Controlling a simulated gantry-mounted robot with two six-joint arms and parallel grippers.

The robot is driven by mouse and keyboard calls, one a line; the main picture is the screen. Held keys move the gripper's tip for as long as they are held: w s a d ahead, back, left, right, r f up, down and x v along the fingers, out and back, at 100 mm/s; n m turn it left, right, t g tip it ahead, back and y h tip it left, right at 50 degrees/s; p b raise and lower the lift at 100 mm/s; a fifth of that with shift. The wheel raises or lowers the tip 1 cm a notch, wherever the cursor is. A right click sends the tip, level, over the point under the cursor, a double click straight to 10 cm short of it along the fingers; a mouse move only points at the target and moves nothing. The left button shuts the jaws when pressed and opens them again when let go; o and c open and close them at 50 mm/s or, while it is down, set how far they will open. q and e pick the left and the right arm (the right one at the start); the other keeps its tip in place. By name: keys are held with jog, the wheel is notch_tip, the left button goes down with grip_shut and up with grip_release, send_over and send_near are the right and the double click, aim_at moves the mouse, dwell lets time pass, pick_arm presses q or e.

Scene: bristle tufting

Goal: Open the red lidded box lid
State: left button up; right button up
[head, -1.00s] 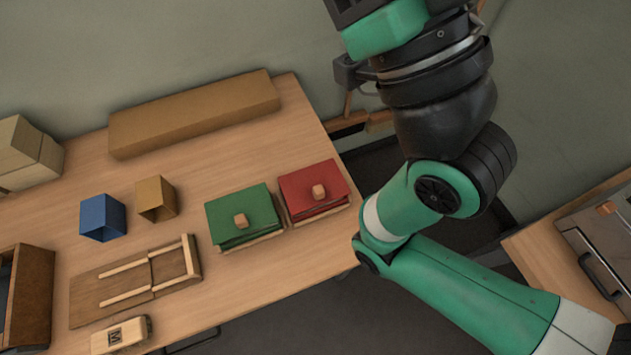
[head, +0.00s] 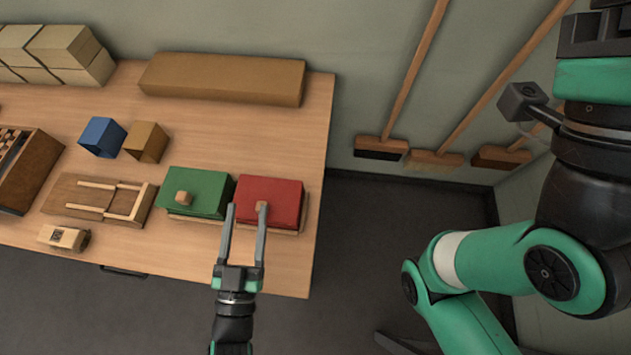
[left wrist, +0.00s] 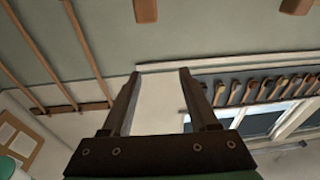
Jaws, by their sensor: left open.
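The red lidded box (head: 270,195) stands near the right end of the wooden table in the head view. Its lid is shut, with a small wooden knob (head: 262,206) on top. My left gripper (head: 247,207) comes up from the bottom edge, open, with nothing between its fingers. Its right fingertip overlaps the knob in the picture; I cannot tell whether they touch. The left wrist view shows the open fingers (left wrist: 162,72) against the wall and window, with no box in sight. My right arm is at the right of the head view; its gripper is not seen.
A green lidded box (head: 206,192) stands just left of the red one. Further left are a blue holder (head: 100,138), a tan holder (head: 146,143) and a wooden frame board (head: 90,196). A long brown block (head: 222,79) lies behind. Brooms (head: 436,158) lean on the wall.

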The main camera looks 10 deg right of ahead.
pick_arm(q)
jog(key=g, duration=0.2)
send_near(267, 198)
notch_tip(267, 198, up, 3)
jog(key=s, duration=0.1)
jog(key=a+m, duration=0.1)
jog(key=x, duration=1.1)
jog(key=shift+d, duration=0.4)
grip_shut()
